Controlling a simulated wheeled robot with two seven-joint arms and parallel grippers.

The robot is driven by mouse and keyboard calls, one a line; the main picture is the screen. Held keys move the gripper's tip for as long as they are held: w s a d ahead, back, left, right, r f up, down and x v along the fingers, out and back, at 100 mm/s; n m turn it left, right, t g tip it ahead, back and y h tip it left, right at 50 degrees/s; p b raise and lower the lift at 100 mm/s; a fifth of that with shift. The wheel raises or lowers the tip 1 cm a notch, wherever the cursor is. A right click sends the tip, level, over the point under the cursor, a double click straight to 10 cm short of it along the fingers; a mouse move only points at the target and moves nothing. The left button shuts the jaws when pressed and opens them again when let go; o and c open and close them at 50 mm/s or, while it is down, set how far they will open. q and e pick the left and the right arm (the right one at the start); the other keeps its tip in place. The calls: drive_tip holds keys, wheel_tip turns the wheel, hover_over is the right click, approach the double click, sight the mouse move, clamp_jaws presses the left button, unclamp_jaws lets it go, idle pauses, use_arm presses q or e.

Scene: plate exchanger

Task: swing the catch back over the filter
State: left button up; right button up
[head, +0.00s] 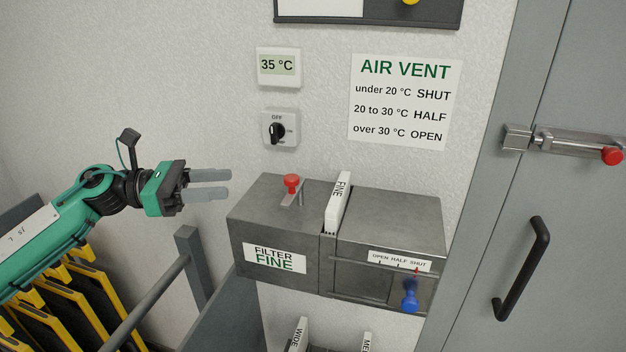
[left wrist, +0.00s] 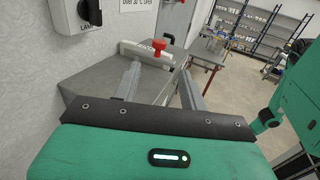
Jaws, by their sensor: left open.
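The filter (head: 338,204) is a white card marked FINE, standing upright in the slot on top of the grey metal housing (head: 278,222). It also shows in the left wrist view (left wrist: 132,52). The catch (head: 291,190) is a small metal strip with a red knob on the housing's top, left of the filter and apart from it. Its red knob (left wrist: 159,51) shows between my fingers in the left wrist view. My left gripper (head: 229,184) is open and empty, left of the catch and off the housing. My right gripper is not in view.
A blue-knobbed vent slider (head: 410,298) is on the housing's front, under an OPEN HALF SHUT label. A rotary switch (head: 280,130) and a 35 °C display (head: 278,66) are on the wall above. Spare filters (head: 299,335) stand below. A grey door (head: 545,220) is at right.

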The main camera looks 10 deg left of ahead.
sight(291, 177)
use_arm(q)
drive_tip(key=p+x, duration=0.7)
drive_tip(key=x, duration=0.5)
drive_tip(key=shift+w+r, duration=0.1)
drive_tip(key=shift+r, duration=0.05)
drive_tip(key=shift+w+d+p, duration=0.25)
drive_tip(key=shift+d+p, duration=0.2)
drive_tip(key=shift+d, duration=0.2)
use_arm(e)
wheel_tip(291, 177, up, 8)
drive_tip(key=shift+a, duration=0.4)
use_arm(q)
drive_tip(key=shift+c, duration=0.2)
drive_tip(key=c, duration=0.7)
clamp_jaws()
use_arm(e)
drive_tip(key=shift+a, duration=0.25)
